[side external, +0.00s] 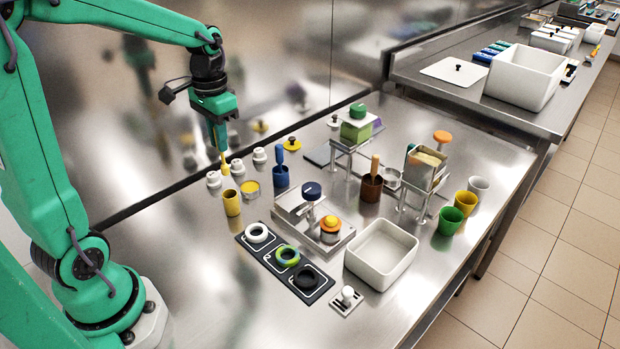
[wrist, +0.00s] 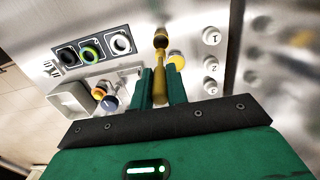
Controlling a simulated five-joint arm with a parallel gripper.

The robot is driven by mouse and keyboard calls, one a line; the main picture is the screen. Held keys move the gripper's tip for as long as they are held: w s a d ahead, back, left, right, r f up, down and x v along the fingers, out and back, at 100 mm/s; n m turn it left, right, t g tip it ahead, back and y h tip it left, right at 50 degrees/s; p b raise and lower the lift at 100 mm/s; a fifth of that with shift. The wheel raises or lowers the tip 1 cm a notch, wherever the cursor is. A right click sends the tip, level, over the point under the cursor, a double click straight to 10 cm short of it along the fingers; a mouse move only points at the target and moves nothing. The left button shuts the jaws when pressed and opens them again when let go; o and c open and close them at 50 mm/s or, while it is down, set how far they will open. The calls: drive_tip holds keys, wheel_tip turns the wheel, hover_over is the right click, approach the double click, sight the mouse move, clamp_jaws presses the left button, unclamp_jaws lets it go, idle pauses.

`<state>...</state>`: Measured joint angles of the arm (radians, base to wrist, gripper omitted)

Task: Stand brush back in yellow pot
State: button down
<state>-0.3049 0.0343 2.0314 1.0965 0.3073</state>
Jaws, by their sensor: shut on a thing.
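My gripper (side external: 219,146) is shut on the yellow brush (side external: 225,162), which hangs roughly upright below the fingers. The brush also shows between the two green fingers in the wrist view (wrist: 160,88). The yellow pot (side external: 231,205) stands on the steel table, below and slightly right of the brush in the side view. A small gap shows between the brush's lower end and the pot's rim there. In the wrist view the yellow pot (wrist: 160,31) lies just beyond the brush's far end, and the brush partly overlaps that area. The pot's inside is hard to see.
A shallow yellow-topped cup (side external: 251,188) stands beside the yellow pot. White numbered jars (side external: 237,167) line the wall behind. A blue pot (side external: 281,177) and a brown pot (side external: 371,188) each hold a brush. A black ring tray (side external: 272,262) and white bin (side external: 381,254) lie in front.

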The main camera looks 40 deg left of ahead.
sight(222, 155)
drive_tip(key=shift+f, duration=0.2)
drive_tip(key=shift+f, duration=2.25)
drive_tip(key=shift+f, duration=2.95)
idle(0.3)
drive_tip(key=c, duration=0.8)
unclamp_jaws()
drive_tip(key=shift+r, duration=0.1)
drive_tip(key=shift+r, duration=3.4)
